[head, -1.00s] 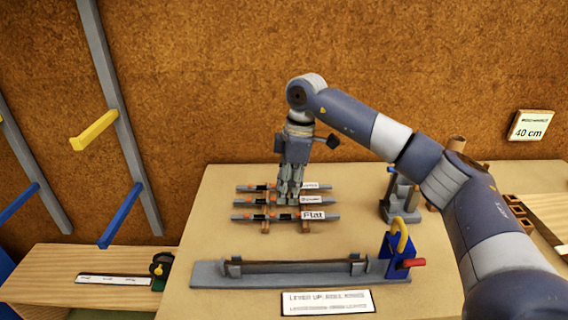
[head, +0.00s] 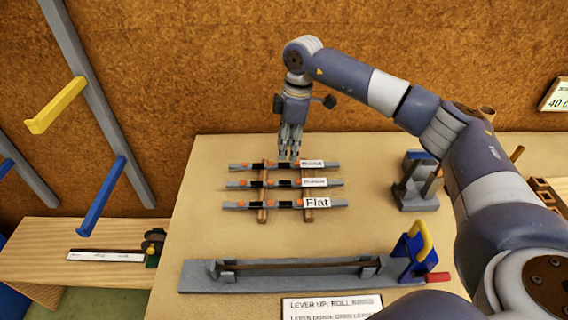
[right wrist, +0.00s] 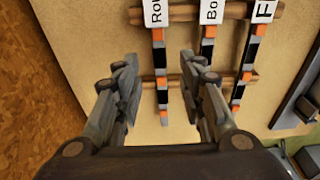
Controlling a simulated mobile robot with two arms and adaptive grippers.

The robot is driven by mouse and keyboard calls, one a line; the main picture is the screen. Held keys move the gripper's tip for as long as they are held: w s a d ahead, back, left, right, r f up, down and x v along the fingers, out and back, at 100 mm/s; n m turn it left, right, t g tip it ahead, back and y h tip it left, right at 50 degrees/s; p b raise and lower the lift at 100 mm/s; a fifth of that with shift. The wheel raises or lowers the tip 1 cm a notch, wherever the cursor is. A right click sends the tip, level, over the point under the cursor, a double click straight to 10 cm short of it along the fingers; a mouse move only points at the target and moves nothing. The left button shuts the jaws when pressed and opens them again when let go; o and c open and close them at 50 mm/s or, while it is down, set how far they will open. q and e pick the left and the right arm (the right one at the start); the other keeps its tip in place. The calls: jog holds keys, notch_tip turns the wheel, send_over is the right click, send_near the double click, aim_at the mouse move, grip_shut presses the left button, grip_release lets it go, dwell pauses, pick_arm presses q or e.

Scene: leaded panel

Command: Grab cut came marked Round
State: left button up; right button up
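The came marked Round (head: 312,164) is the farthest of three strips lying across a wooden rack (head: 308,215). In the right wrist view its label reads "Ro" (right wrist: 155,13), and its dark and orange bands run down between my fingers. My left gripper is not in view.
A long grey fixture (head: 300,276) with a blue block and yellow lever (head: 418,240) lies at the near edge. A grey stand (head: 416,190) is at the right. A side bench (head: 45,237) and wall brackets (head: 102,195) are at the left.

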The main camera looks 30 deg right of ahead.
aim_at(284, 164)
jog(key=f, duration=0.1)
jog(key=f+p, duration=0.1)
jog(key=f, duration=0.3)
jog(key=shift+w+a, duration=0.15)
jog(key=shift+a, duration=0.15)
grip_shut()
